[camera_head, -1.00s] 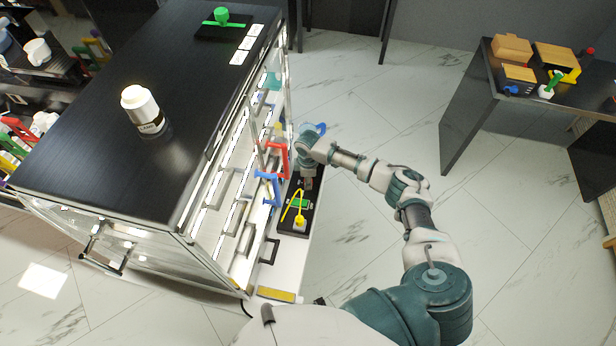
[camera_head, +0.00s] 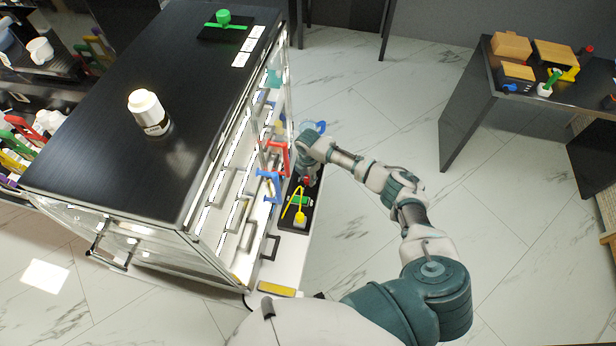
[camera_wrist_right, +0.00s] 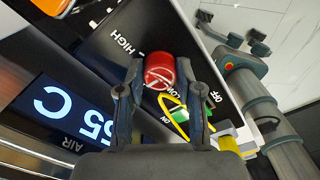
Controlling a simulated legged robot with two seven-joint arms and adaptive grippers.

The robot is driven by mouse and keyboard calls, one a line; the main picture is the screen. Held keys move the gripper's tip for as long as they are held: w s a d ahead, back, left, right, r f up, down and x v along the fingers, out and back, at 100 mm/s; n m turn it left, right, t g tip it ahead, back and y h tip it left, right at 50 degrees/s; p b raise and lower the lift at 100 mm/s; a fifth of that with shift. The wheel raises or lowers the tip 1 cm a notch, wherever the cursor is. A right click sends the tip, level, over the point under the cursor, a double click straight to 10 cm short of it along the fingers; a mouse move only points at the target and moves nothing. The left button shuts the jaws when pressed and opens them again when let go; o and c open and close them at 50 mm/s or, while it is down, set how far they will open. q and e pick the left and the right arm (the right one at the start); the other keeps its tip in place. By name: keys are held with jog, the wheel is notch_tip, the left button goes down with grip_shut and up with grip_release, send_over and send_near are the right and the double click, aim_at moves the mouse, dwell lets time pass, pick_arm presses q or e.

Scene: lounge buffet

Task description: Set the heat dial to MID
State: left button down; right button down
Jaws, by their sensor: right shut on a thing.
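The heat dial is a round red knob (camera_wrist_right: 160,71) with a pale line on its face, set on a black control panel (camera_head: 289,219). In the right wrist view, the label HIGH shows at upper left of the knob and part of LOW shows at its lower right. No MID label is visible, and I cannot tell which mark the line points to. My right gripper (camera_wrist_right: 161,84) is shut on the knob, one finger at each side. In the head view, my right gripper (camera_head: 306,172) is over the far part of the panel. My left gripper is not in view.
A green switch (camera_wrist_right: 180,115) with a yellow loop and ON/OFF labels lies close beside the dial. A lit display (camera_wrist_right: 72,112) is at left. The glass cabinet (camera_head: 150,90) with red and blue handles borders the panel. Open floor lies to the right.

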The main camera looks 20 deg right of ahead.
jog(key=shift+w+r, duration=0.1)
dwell(0.4)
jog(key=c, duration=0.8)
grip_release()
jog(key=shift+d, duration=0.1)
jog(key=shift+o, duration=0.2)
notch_tip(320, 180, up, 12)
jog(key=shift+w+f, duration=0.1)
jog(key=shift+f, duration=0.1)
